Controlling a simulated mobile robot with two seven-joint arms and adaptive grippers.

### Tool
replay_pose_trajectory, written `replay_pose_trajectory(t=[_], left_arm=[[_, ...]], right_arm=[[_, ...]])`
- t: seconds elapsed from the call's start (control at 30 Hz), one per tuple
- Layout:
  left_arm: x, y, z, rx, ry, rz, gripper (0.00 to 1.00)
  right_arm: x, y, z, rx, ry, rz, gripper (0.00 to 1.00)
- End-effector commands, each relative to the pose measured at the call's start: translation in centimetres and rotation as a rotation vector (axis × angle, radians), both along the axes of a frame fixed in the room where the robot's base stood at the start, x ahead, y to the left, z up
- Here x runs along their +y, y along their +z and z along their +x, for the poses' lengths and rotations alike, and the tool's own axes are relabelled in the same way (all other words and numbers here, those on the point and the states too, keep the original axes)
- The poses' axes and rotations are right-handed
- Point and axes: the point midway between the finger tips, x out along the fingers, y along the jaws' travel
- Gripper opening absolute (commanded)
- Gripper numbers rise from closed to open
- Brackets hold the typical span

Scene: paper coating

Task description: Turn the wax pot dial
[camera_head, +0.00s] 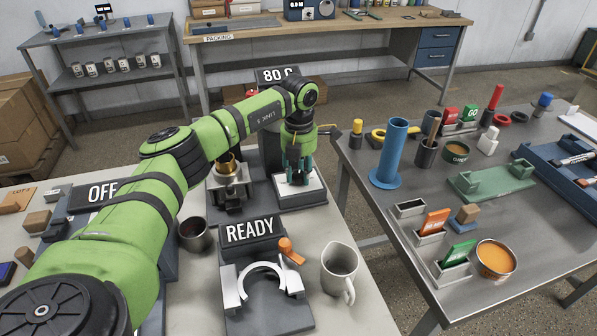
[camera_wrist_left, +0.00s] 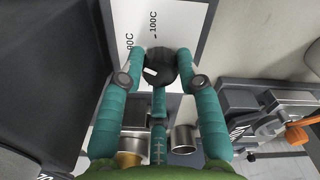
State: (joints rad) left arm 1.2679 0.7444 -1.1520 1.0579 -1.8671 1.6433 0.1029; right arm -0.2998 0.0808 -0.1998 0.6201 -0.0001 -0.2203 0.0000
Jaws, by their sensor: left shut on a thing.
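The black dial (camera_wrist_left: 159,62) with a white pointer mark sits on a white scale plate (camera_wrist_left: 185,25) printed with temperatures, among them 100C. My left gripper (camera_head: 298,177) reaches down over the plate (camera_head: 313,192) in the head view. In the left wrist view its teal fingers (camera_wrist_left: 160,78) are closed around the dial, one on each side and one below. A sign (camera_head: 277,74) partly behind my arm reads 80 C. A brass-coloured pot (camera_head: 228,165) stands just left of the gripper. My right gripper is not in view.
A READY sign (camera_head: 250,230) with a white curved holder (camera_head: 266,280) stands in front, beside a grey mug (camera_head: 340,270) and an orange-handled item (camera_head: 290,250). A dark cup (camera_head: 195,234) is left of it. The metal table (camera_head: 400,285) on the right holds a blue tube (camera_head: 393,150).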

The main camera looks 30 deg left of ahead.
Motion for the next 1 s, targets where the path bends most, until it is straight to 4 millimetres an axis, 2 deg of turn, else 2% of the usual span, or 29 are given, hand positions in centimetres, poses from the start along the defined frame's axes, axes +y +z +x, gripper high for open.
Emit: replay_pose_trajectory(t=[0.4,0.43,0.47,0.5,0.83,1.0], left_arm=[[0.0,0.4,0.4,-0.016,-0.007,-0.002,0.02],[0.0,0.4,0.4,-0.016,-0.007,-0.002,0.39],[0.0,0.4,0.4,-0.017,-0.007,-0.003,0.51],[0.0,0.4,0.3,-0.016,-0.007,-0.002,0.58],[0.0,0.3,0.2,-0.007,-0.008,-0.002,0.58],[0.0,2.0,0.2,-0.01,-0.007,-0.002,0.58]], right_arm=[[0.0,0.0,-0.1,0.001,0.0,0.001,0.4],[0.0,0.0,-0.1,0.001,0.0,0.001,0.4],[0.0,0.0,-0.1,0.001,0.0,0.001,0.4],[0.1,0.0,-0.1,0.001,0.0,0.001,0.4],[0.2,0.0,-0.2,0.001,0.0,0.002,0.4],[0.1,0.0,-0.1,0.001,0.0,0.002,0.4]])
